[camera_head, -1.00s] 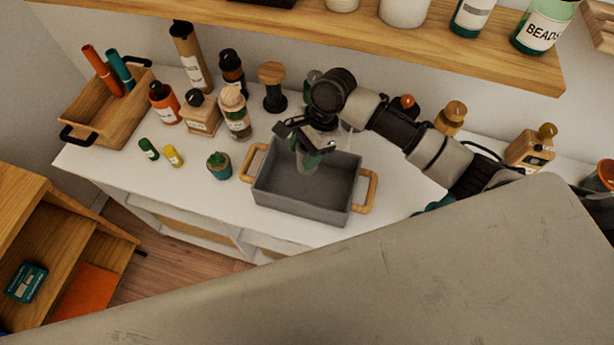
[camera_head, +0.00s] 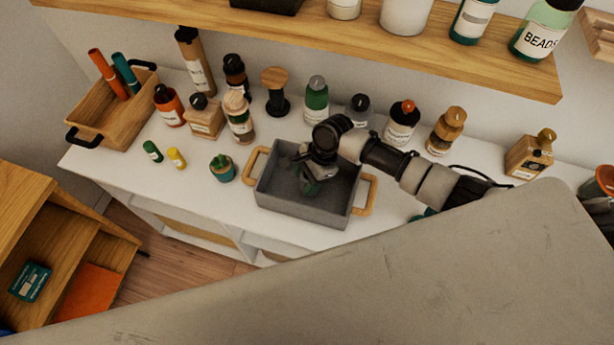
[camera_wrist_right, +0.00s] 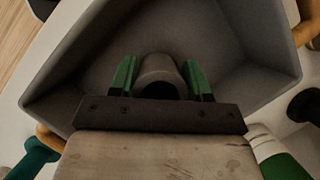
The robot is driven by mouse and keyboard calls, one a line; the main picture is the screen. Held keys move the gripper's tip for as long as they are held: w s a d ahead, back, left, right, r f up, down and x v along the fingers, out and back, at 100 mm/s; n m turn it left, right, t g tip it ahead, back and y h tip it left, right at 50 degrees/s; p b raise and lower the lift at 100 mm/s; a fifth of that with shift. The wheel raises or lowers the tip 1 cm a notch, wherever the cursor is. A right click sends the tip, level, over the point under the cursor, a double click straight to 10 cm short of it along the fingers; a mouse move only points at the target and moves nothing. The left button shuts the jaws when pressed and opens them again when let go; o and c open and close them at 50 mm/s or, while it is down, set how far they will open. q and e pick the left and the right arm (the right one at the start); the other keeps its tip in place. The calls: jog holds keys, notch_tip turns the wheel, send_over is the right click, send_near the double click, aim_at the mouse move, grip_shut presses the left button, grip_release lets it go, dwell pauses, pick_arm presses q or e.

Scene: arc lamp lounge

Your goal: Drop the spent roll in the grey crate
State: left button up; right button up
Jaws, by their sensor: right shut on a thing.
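The grey crate (camera_head: 285,208) with wooden side handles stands on the white cabinet top. My right gripper (camera_head: 309,186) reaches down inside its walls. In the right wrist view the green fingers of my right gripper (camera_wrist_right: 160,80) are shut on the spent roll (camera_wrist_right: 158,68), a short grey-brown tube with a dark hollow end. The crate's grey wall and floor (camera_wrist_right: 225,50) surround the roll in that view. Whether the roll touches the floor I cannot tell. In the head view the gripper mostly hides the roll. My left gripper is not in view.
Several bottles, including a green one (camera_head: 316,98), line the wall behind the crate. A shelf (camera_head: 300,32) overhangs the back. A large grey surface fills the foreground.

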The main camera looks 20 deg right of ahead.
jog(key=o, duration=0.9)
jog(key=shift+f, duration=0.1)
jog(key=v, duration=1.2)
jog(key=shift+b, duration=0.4)
